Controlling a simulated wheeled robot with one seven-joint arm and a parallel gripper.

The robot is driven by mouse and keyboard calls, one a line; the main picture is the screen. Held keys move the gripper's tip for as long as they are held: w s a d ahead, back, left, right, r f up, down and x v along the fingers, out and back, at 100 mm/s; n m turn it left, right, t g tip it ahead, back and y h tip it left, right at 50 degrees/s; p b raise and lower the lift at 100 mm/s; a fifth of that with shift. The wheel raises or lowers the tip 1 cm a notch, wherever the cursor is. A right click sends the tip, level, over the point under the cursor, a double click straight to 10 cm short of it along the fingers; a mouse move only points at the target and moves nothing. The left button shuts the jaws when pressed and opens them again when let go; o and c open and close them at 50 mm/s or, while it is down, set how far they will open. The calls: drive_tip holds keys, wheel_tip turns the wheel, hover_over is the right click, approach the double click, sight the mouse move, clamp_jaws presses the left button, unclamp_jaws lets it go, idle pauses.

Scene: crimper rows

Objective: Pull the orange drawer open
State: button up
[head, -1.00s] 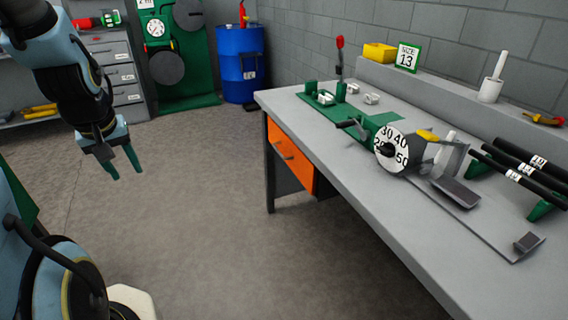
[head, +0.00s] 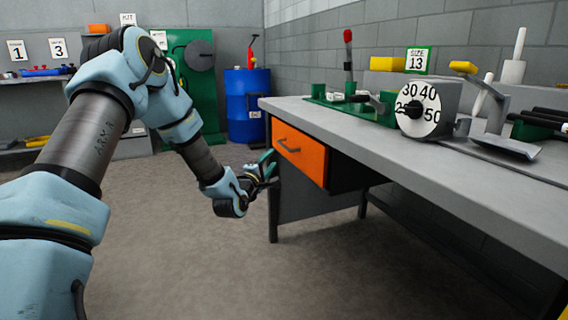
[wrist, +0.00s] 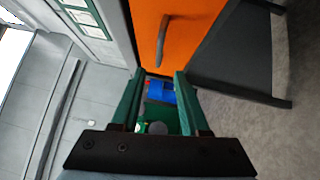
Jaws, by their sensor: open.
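The orange drawer (head: 300,155) sits under the left end of the grey workbench and looks shut. Its grey bar handle (head: 288,145) is on the front face. My gripper (head: 268,165) is just left of the drawer front, apart from the handle, a little lower than it. In the wrist view my gripper (wrist: 158,100) has its two green fingers spread with nothing between them. There the orange drawer (wrist: 185,40) and its handle (wrist: 162,40) lie beyond the fingertips, toward the top of the picture.
The workbench (head: 440,180) holds a dial machine (head: 425,105) and several tools. Its leg (head: 272,215) stands below the drawer. A blue barrel (head: 247,105) and green panel (head: 195,85) stand behind. The floor in front of the drawer is clear.

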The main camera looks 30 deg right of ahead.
sight(284, 145)
drive_tip(key=b+x, duration=0.1)
drive_tip(key=x, duration=1)
drive_tip(key=shift+s+d, duration=0.1)
drive_tip(key=shift+s, duration=0.05)
drive_tip(key=shift+c, duration=0.2)
clamp_jaws()
idle(0.9)
